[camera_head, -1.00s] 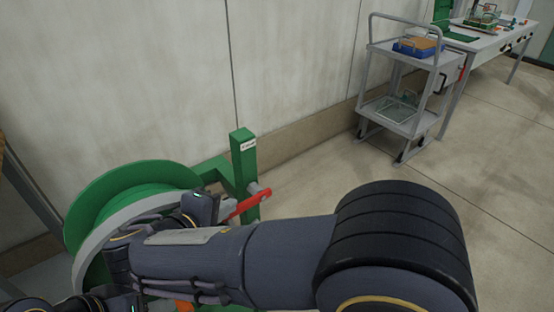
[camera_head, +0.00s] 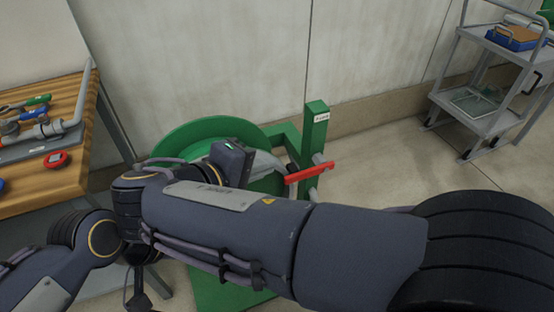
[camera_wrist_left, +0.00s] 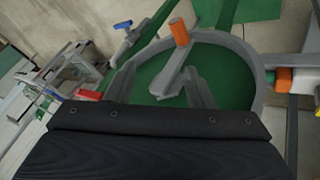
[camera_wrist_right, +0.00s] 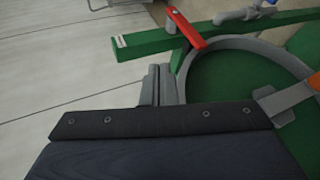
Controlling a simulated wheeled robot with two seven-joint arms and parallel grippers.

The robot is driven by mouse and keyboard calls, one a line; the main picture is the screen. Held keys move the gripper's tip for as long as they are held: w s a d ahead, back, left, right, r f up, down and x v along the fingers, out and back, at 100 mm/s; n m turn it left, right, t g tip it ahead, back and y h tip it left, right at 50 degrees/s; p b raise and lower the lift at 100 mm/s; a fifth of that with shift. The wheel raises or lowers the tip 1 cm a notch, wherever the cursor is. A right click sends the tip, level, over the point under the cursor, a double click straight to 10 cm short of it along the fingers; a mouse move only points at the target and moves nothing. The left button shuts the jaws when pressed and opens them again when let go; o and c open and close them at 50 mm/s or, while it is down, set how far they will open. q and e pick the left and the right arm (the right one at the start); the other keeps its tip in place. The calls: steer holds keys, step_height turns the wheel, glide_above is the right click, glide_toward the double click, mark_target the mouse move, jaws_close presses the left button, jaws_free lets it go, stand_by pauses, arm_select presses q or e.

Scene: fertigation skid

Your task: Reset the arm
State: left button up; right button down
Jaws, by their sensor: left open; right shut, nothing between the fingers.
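The red lever (camera_head: 308,173) sits on the green post (camera_head: 316,140) of a green reel frame, and it also shows in the right wrist view (camera_wrist_right: 186,30). My right gripper (camera_head: 268,164) is shut and empty, close to the left of the lever. In the right wrist view its fingers (camera_wrist_right: 158,85) are together, apart from the lever. My left gripper (camera_wrist_left: 163,88) is open in the left wrist view, over the green reel (camera_wrist_left: 228,72). A grey crank with an orange handle (camera_wrist_left: 180,32) lies ahead of its fingers. The left gripper is hidden in the head view.
A wooden bench (camera_head: 75,93) with tools and a grey pipe stands at the left. A grey cart (camera_head: 488,118) stands at the right by the wall. Open floor lies between the post and the cart. My right arm covers much of the reel frame.

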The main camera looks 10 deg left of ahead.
steer(key=shift+s+a+r, duration=0.2)
steer(key=shift+s+r, duration=0.05)
steer(key=shift+s, duration=0.1)
steer(key=shift+w+d, duration=0.1)
steer(key=w+d+m+g+y+p, duration=0.25)
steer(key=d+m+g+p, duration=0.35)
steer(key=d, duration=1.6)
steer(key=s+d+m+y+p, duration=0.5)
steer(key=s+d+m+y, duration=0.2)
steer(key=s+d, duration=0.3)
steer(key=shift+s+r+m+y+p, duration=0.15)
steer(key=shift+s+m+y+p, duration=0.3)
steer(key=shift+s, duration=1.1)
